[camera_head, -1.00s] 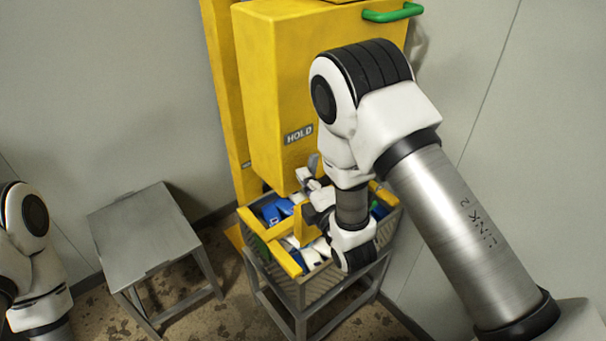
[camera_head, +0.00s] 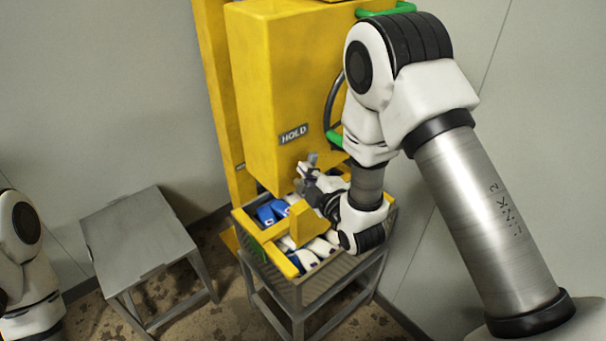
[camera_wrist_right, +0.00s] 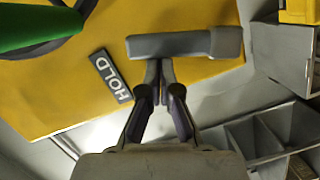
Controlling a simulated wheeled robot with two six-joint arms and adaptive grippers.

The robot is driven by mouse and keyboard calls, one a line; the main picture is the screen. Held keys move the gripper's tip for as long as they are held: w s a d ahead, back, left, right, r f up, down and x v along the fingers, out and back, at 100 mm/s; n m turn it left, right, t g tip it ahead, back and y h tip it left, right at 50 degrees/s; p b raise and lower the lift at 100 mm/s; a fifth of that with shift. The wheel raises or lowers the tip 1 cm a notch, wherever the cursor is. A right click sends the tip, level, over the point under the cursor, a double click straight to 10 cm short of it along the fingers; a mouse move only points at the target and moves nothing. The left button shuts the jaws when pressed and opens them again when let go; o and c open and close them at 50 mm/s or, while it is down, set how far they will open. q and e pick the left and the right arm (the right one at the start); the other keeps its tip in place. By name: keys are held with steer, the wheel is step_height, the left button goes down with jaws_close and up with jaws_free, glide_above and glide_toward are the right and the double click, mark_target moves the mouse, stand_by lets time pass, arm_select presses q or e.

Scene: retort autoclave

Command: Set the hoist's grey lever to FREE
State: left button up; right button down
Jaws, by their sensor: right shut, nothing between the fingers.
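The yellow hoist housing (camera_head: 275,85) has a grey label reading HOLD (camera_head: 294,134), which also shows in the right wrist view (camera_wrist_right: 110,76). The grey lever (camera_wrist_right: 180,44) is a bar with a thicker right end in the right wrist view, to the right of the label. No FREE label shows. My left gripper is out of view.
A yellow-framed basket (camera_head: 275,255) with blue and white packs stands on a grey stand (camera_head: 310,310) below the housing. A grey table (camera_head: 135,240) stands to the left. A green handle (camera_head: 385,9) and a dark curved bar (camera_head: 333,100) are beside my right arm.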

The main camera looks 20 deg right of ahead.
steer(key=d+m, duration=0.2)
steer(key=m, duration=0.1)
steer(key=w+d+m+g+b, duration=0.1)
steer(key=shift+w+d+f+m+y, duration=0.1)
steer(key=shift+f+m+y, duration=0.2)
steer(key=shift+y, duration=0.1)
steer(key=d+f+m+b, duration=0.1)
steer(key=d+m+g+y+b, duration=0.1)
steer(key=m, duration=0.1)
steer(key=shift+w+d+f+m, duration=0.2)
steer(key=shift+w+f+m, duration=0.1)
steer(key=shift+w+f, duration=0.1)
steer(key=shift+d+f, duration=0.1)
stand_by(0.3)
glide_toward(315, 164)
steer(key=s+d, duration=0.1)
steer(key=s+d+f, duration=0.1)
steer(key=d, duration=0.1)
steer(key=shift+s+d+f, duration=0.15)
steer(key=shift+d+f, duration=0.1)
